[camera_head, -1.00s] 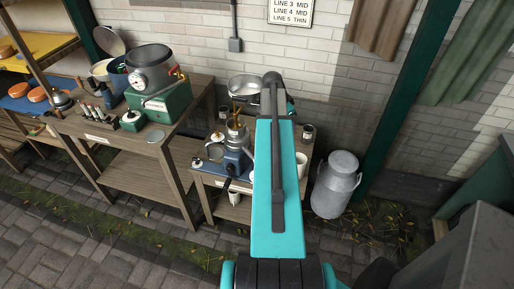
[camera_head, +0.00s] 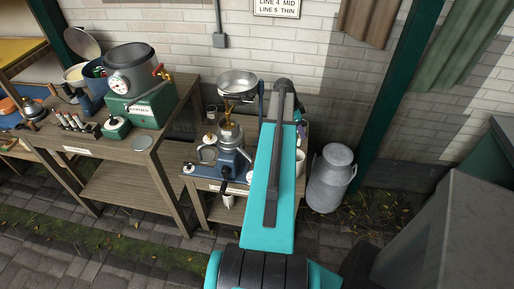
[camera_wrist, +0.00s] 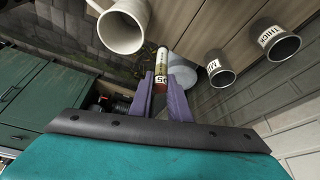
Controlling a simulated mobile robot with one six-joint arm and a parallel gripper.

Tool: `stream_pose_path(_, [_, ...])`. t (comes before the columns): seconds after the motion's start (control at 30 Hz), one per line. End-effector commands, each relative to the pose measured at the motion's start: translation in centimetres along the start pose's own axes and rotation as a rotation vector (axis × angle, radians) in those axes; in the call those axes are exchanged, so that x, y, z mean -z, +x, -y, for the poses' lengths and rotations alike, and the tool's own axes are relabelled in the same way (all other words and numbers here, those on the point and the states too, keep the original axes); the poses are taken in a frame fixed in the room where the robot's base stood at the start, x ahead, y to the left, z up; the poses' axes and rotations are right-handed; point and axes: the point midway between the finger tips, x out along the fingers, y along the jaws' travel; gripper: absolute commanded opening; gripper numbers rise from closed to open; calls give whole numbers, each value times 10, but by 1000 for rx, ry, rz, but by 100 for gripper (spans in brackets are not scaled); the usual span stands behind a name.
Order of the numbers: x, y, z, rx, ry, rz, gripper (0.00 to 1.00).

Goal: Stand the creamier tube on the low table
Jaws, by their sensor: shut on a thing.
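In the wrist view my gripper (camera_wrist: 161,90) has its two purple fingers closed on a slim tube (camera_wrist: 162,57) with a pale label and a red-brown end. The tube sticks out beyond the fingertips, near a white mug (camera_wrist: 122,27). The low table (camera_wrist: 208,17) shows as brown planks beside and beyond the tube; I cannot tell whether they touch. In the head view the low table (camera_head: 172,160) stands by the brick wall. My teal arm hides its right part, most of the gripper and the tube.
Two dark cups (camera_wrist: 276,40) (camera_wrist: 220,68) with word labels stand near the tube. A milk can (camera_head: 330,178) stands on the ground at right. A taller table (camera_head: 128,178) is at left.

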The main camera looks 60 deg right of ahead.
Motion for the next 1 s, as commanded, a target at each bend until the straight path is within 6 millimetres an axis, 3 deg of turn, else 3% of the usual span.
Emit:
stream_pose_path(0.6, [-14, 54, -1, -5, 8, 0, 0])
stream_pose_path(1.0, [-16, 60, -1, -4, 9, 0, 0])
